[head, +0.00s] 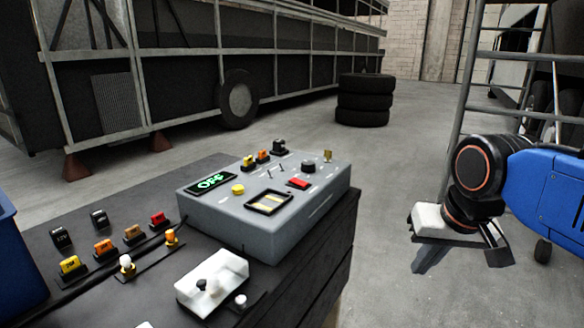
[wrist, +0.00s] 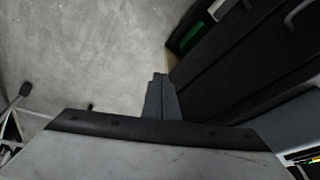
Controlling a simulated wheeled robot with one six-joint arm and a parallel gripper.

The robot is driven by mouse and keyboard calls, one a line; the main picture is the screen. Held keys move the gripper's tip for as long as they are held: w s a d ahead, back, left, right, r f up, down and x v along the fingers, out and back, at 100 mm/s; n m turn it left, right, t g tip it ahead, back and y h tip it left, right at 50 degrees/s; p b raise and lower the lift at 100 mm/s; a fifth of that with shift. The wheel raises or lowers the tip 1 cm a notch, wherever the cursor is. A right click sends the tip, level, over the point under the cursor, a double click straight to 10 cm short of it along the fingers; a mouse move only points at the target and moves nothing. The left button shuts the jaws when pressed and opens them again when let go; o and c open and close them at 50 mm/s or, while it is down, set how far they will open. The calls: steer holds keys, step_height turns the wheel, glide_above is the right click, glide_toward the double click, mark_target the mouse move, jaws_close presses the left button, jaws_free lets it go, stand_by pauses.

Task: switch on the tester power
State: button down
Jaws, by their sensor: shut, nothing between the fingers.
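The tester is a grey box (head: 262,226) on the dark bench top in the head view. Its display (head: 211,182) reads OFF in green. Which control is the power one cannot be read. My gripper (head: 424,264) hangs to the right of the bench, apart from the tester, pointing down over the floor. In the wrist view its fingers (wrist: 160,84) are together and empty.
The bench (head: 332,262) also holds a white fixture (head: 212,281) and several coloured fuses and relays. A blue bin (head: 15,258) stands at left. Stacked tyres (head: 365,99), a coach frame and a ladder stand behind. Open floor lies between bench and gripper.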

steer(key=w+a+r+m+g, duration=0.1)
steer(key=w+a+r, duration=0.4)
steer(key=r, duration=0.3)
steer(key=w+a+r+m, duration=0.2)
steer(key=w+a+r, duration=0.3)
steer(key=r, duration=0.3)
step_height(320, 180, up, 10)
steer(key=r+m+g, duration=0.1)
steer(key=m+g, duration=0.1)
glide_above(291, 180)
steer(key=s+d, duration=0.1)
steer(key=d, duration=0.1)
steer(key=shift+a+f+y, duration=0.15)
steer(key=shift+f+y, duration=0.1)
steer(key=shift+y, duration=0.15)
steer(key=f, duration=0.4)
steer(key=a+f, duration=0.1)
steer(key=f, duration=0.4)
steer(key=w+f, duration=0.1)
steer(key=f, duration=0.4)
steer(key=shift+a, duration=0.3)
